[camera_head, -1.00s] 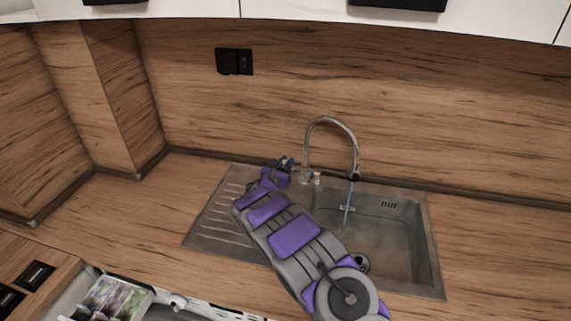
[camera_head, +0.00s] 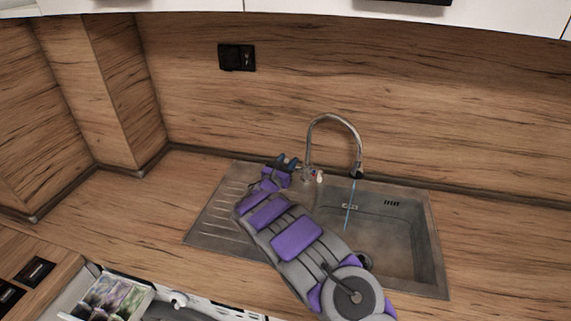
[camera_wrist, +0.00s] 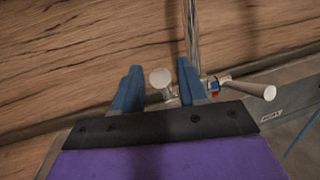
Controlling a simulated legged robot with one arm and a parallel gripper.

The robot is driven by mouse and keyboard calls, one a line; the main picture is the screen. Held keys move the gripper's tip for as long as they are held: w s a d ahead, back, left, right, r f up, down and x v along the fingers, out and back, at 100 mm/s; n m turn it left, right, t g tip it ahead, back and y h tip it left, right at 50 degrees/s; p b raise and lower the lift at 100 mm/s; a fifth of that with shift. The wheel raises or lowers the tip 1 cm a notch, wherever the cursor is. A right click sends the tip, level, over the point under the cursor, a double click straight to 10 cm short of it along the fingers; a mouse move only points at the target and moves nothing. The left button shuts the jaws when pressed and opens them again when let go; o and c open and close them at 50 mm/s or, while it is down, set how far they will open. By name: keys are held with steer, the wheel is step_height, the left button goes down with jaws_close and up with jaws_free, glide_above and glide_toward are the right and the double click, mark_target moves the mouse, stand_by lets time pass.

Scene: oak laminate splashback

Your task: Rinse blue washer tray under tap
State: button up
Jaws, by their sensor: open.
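The chrome tap (camera_head: 334,120) arches over the sink basin (camera_head: 395,240), and a thin blue stream of water (camera_head: 348,205) falls from its spout. My gripper (camera_head: 288,160) is at the left of the tap base, near its handle. In the wrist view my gripper's two blue fingers (camera_wrist: 158,88) are apart, with a round metal knob (camera_wrist: 160,78) showing between them. The tap's column (camera_wrist: 192,35) stands just behind the right finger. The tap lever (camera_wrist: 250,90) with a red-and-blue mark points right. I cannot make out a blue washer tray in either view.
The ribbed drainboard (camera_head: 225,205) left of the basin is partly covered by my arm. The wooden splashback (camera_head: 300,80) rises close behind the tap. A black socket (camera_head: 237,57) is on it. An open drawer or appliance (camera_head: 120,297) is at the lower left.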

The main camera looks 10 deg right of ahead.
steer(key=shift+s, duration=0.1)
steer(key=p+v, duration=0.3)
steer(key=v, duration=1.4)
